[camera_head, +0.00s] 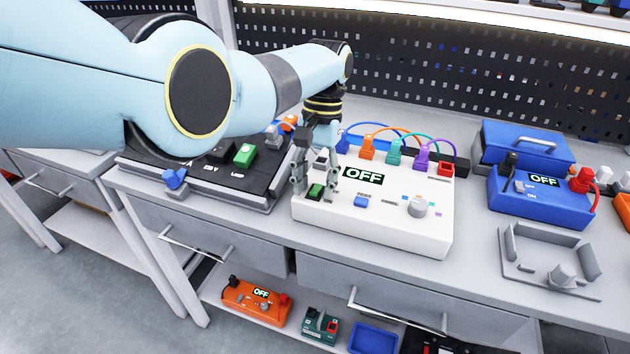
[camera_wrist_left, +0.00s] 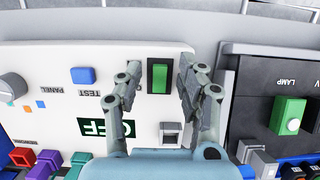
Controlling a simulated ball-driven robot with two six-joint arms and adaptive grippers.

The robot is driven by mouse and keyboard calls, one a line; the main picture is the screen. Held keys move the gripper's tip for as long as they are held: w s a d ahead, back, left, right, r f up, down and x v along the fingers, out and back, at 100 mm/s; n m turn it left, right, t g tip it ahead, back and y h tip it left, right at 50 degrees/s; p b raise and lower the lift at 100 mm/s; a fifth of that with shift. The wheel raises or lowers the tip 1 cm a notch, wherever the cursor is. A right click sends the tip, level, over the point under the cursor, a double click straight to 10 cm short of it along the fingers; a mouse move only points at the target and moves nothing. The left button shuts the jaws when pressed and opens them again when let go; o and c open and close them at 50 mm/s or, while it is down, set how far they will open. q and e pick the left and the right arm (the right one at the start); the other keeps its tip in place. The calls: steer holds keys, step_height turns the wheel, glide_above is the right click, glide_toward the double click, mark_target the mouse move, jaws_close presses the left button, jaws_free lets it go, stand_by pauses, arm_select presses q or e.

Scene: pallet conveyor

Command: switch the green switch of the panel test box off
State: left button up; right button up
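The panel test box (camera_head: 420,238) is white and lies on the bench in the middle of the head view. Its display (camera_head: 363,175) reads OFF. The green switch (camera_head: 315,191) is a rectangular rocker near the box's left front corner. In the wrist view the green switch (camera_wrist_left: 159,77) shows between the two fingers. My left gripper (camera_head: 316,178) is open and empty, pointing down over that corner, with one finger to each side of the switch (camera_wrist_left: 160,70). I cannot tell whether a finger touches it. My right gripper is in neither view.
A black lamp box (camera_head: 246,185) with a green button stands left of the white box. Coloured plugs and cables line its back edge. A blue box (camera_head: 548,205) reading OFF and a grey fixture (camera_head: 550,284) are on the right. More devices sit on the shelf below.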

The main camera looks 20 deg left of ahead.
mark_target(320, 185)
arm_select(q)
steer(key=shift+r, duration=0.1)
steer(key=v, duration=1.1)
steer(key=shift+r, duration=0.4)
steer(key=shift+w, duration=0.15)
